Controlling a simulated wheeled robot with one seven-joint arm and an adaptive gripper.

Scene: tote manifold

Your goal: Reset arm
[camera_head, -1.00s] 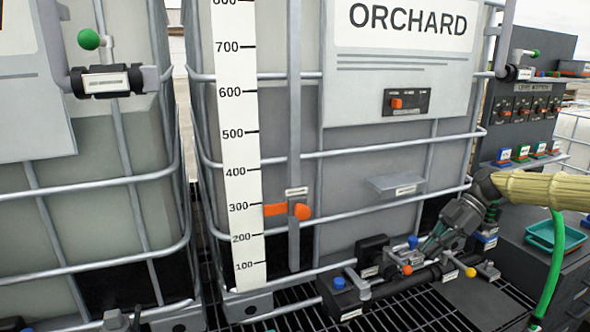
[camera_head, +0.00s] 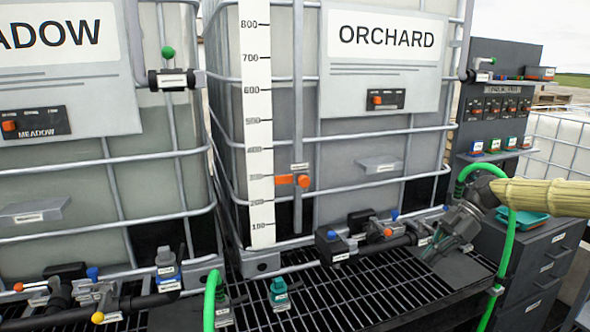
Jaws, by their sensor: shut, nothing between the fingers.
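My gripper (camera_head: 434,254) hangs at the right, tilted down and to the left, at the end of my pale arm sleeve. Its fingers are shut and hold nothing. In the picture it lies over the right end of the black pipe manifold (camera_head: 400,242) in front of the ORCHARD tote (camera_head: 345,140). I cannot tell whether the fingertips touch the pipe. The manifold carries blue and orange knobs.
The MEADOW tote (camera_head: 75,175) stands at left, with its own valves and pipe below. A green hose (camera_head: 507,245) hangs beside my arm. A teal fitting (camera_head: 279,297) sits on the black grating (camera_head: 345,300). A dark cabinet (camera_head: 540,255) with a teal tray stands at right.

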